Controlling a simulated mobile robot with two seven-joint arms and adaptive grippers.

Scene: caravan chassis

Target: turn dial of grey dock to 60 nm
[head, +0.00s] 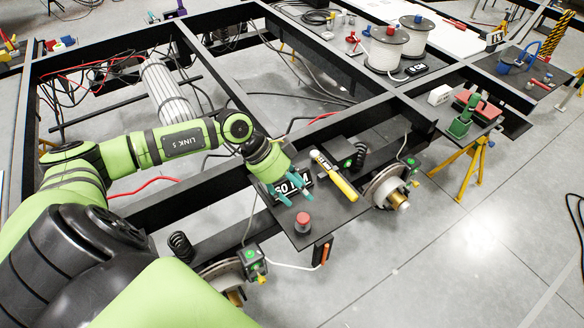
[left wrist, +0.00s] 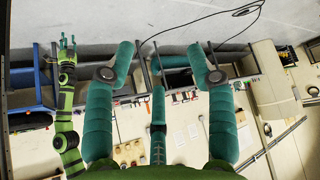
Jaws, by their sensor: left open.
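My left gripper (head: 288,189) has teal fingers. They are open and spread around a black sign reading "60 NM" (head: 292,184) on a dark plate on the chassis; contact is unclear. A small grey base with a red top (head: 303,222) stands on the plate just in front of the gripper. I cannot tell whether it is the grey dock with its dial, or whether the dial is hidden by the gripper. In the left wrist view, the left fingers (left wrist: 166,60) are apart with nothing between them. My right gripper (left wrist: 67,42) shows small there, with its fingers apart.
A yellow-handled tool (head: 335,175) lies beside the sign. A brake disc hub (head: 388,188) is right of the plate. A green clamp device (head: 465,115) stands further right. White spools (head: 386,48) and a "15" sign (head: 494,38) are at the back.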

